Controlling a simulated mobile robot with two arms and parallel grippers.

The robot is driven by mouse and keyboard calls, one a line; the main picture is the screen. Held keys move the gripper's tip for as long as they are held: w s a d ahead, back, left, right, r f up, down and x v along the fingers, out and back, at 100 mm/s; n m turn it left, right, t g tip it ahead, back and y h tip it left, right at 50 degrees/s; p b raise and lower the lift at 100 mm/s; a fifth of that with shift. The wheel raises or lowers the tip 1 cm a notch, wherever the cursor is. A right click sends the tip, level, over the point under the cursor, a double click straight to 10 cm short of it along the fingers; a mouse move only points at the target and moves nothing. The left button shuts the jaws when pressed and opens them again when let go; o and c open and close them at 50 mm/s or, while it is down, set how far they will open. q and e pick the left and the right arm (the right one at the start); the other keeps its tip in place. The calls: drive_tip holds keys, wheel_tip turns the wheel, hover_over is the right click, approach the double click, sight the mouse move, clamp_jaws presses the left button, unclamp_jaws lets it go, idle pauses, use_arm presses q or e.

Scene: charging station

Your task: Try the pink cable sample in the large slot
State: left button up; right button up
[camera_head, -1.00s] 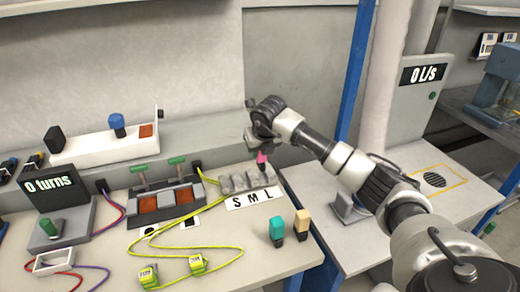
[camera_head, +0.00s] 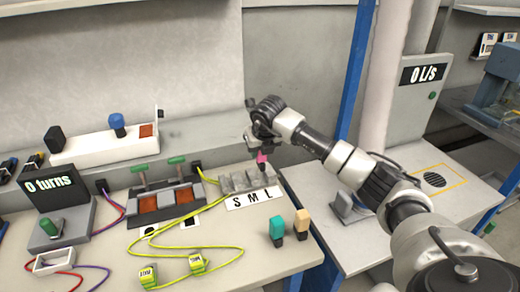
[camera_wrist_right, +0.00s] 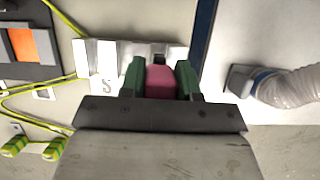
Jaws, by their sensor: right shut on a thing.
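The pink cable sample (camera_head: 262,158) is upright in my right gripper, its dark end pointing down. My right gripper (camera_wrist_right: 160,80) is shut on it; the green fingers flank the pink body (camera_wrist_right: 160,84) in the right wrist view. The sample is at the right end of the grey slot block (camera_head: 236,183), by the large slot above the letter L on the label (camera_head: 252,198). The block also shows in the right wrist view (camera_wrist_right: 98,56). I cannot tell whether the dark end is inside the slot or just above it. My left gripper is out of view.
A teal sample (camera_head: 276,228) and a beige sample (camera_head: 301,224) stand near the table's right edge. A yellow-green cable (camera_head: 222,246) loops over the table left of them. A blue post (camera_head: 355,70) rises behind my right arm.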

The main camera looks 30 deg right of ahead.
sight(260, 161)
drive_tip(key=shift+f, duration=0.15)
drive_tip(key=shift+f+b, duration=0.3)
drive_tip(key=shift+f, duration=0.05)
drive_tip(key=shift+f+b, duration=1.2)
drive_tip(key=shift+f, duration=0.55)
drive_tip(key=o, duration=1)
drive_tip(key=v, duration=1.1)
drive_tip(key=shift+f, duration=0.1)
